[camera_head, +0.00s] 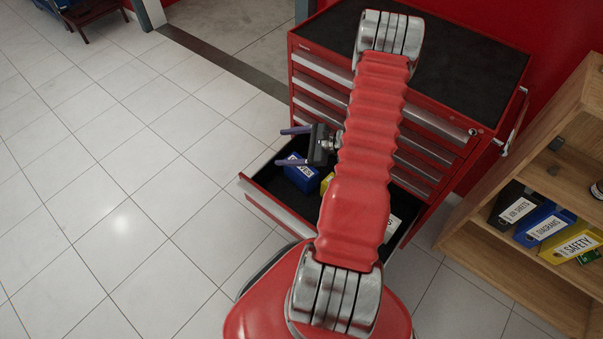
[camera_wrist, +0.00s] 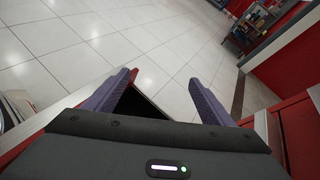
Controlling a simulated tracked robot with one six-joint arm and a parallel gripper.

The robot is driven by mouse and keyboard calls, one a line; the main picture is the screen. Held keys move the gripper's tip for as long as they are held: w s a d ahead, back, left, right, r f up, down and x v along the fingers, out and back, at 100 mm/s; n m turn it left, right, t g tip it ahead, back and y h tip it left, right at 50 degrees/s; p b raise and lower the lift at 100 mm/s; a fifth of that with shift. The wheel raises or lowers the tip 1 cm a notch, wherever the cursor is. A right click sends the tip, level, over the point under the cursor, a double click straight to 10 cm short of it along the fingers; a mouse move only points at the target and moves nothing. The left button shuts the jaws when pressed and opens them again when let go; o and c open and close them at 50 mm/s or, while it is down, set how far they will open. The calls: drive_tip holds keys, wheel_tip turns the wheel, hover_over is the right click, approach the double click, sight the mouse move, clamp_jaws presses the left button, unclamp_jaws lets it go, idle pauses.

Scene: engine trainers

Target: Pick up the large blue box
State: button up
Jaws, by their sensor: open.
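A blue box (camera_head: 301,173) with a white label lies in the open lower drawer (camera_head: 262,194) of the red tool cabinet in the head view. Another blue box (camera_head: 543,226), labelled DIAGRAMS, stands on the wooden shelf at the right. I cannot tell which is the large one. My gripper (camera_head: 279,147) is open and empty, its purple fingers pointing left above the drawer, near the first blue box. In the wrist view my gripper (camera_wrist: 162,77) shows spread fingers with floor and a dark drawer corner beyond; no blue box shows between them.
A yellow box (camera_head: 326,182) lies beside the blue one, partly hidden by my arm. The cabinet (camera_head: 460,60) rises behind the drawer. The wooden shelf (camera_head: 500,270) also holds a black box (camera_head: 513,205) and a yellow SAFETY box (camera_head: 572,246). Tiled floor at left is clear.

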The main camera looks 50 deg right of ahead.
drive_tip(key=s+d+f+m+t+h, duration=0.25)
drive_tip(key=s+d+f+m, duration=0.3)
drive_tip(key=f, duration=0.45)
drive_tip(key=m+h, duration=0.4)
drive_tip(key=h, duration=0.1)
approach(304, 169)
drive_tip(key=s+r, duration=0.2)
drive_tip(key=s, duration=0.1)
drive_tip(key=shift+d+r+g+y, duration=0.15)
drive_tip(key=shift+d+g+y, duration=0.05)
drive_tip(key=shift+g+y, duration=0.05)
drive_tip(key=shift+x, duration=4.3)
drive_tip(key=shift+a, duration=0.1)
drive_tip(key=shift+x, duration=2.65)
drive_tip(key=shift+c, duration=0.4)
